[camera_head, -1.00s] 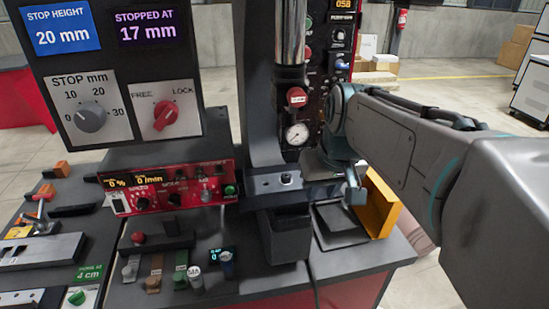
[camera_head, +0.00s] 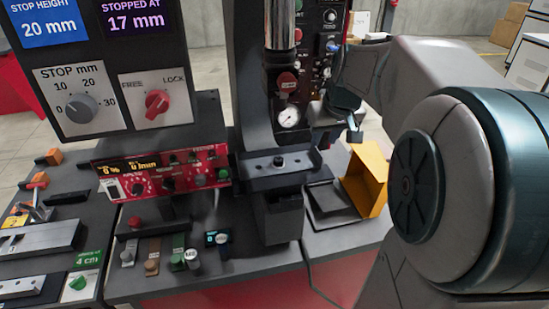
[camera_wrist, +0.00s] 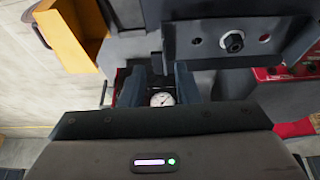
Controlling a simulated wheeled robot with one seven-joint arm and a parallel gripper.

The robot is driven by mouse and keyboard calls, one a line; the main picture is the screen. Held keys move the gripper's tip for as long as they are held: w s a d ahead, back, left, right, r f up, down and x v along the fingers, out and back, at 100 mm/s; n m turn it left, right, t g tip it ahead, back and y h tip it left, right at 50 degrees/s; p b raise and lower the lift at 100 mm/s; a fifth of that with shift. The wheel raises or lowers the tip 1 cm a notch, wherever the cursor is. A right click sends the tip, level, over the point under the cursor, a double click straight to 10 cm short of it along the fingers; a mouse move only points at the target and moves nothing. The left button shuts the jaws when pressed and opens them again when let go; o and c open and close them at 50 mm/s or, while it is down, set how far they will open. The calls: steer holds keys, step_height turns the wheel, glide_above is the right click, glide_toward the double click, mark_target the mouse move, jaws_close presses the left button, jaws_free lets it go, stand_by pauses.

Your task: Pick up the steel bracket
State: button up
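A grey steel plate with holes and a dark bolt at its middle, which looks like the steel bracket (camera_head: 262,168), lies across the black block under the press column. In the wrist view the bracket (camera_wrist: 200,42) is at the upper right, with the bolt and a hole on either side. My gripper (camera_head: 354,132) is to the right of the press, above and beyond the plate's right end, and apart from it. In the wrist view the two fingers of my gripper (camera_wrist: 159,75) stand apart with nothing held between them.
The press column (camera_head: 281,75) with its gauge (camera_head: 289,117) rises behind the plate. An open orange bin (camera_head: 366,181) stands to the right. A red control panel (camera_head: 160,174) is on the left. Small knobs and levers, including a green one (camera_head: 177,261), line the bench front.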

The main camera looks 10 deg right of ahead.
mark_target(317, 149)
steer(key=x, duration=0.1)
steer(key=p+x, duration=0.1)
steer(key=x, duration=0.3)
steer(key=shift+a+f, duration=0.1)
steer(key=shift+a, duration=0.2)
jaws_close()
stand_by(1.1)
